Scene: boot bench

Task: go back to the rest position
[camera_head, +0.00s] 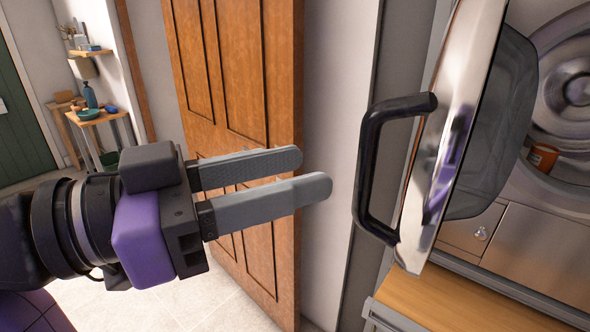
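My gripper (312,172) reaches in from the left, its two long grey fingers pointing right. The fingers are apart with a gap between them, and nothing is between them. The fingertips are a little to the left of a black door handle (368,165) and do not appear to touch it. The handle sits on a shiny round-windowed machine door (440,150), which stands open. An orange item (543,157) lies inside the machine's drum (572,92).
A brown wooden panelled door (235,100) stands behind my gripper. A wooden bench top (430,303) is below the machine at lower right. A small wooden table (98,118) with a teal bowl and bottle stands at the far left. Tiled floor (190,305) shows below.

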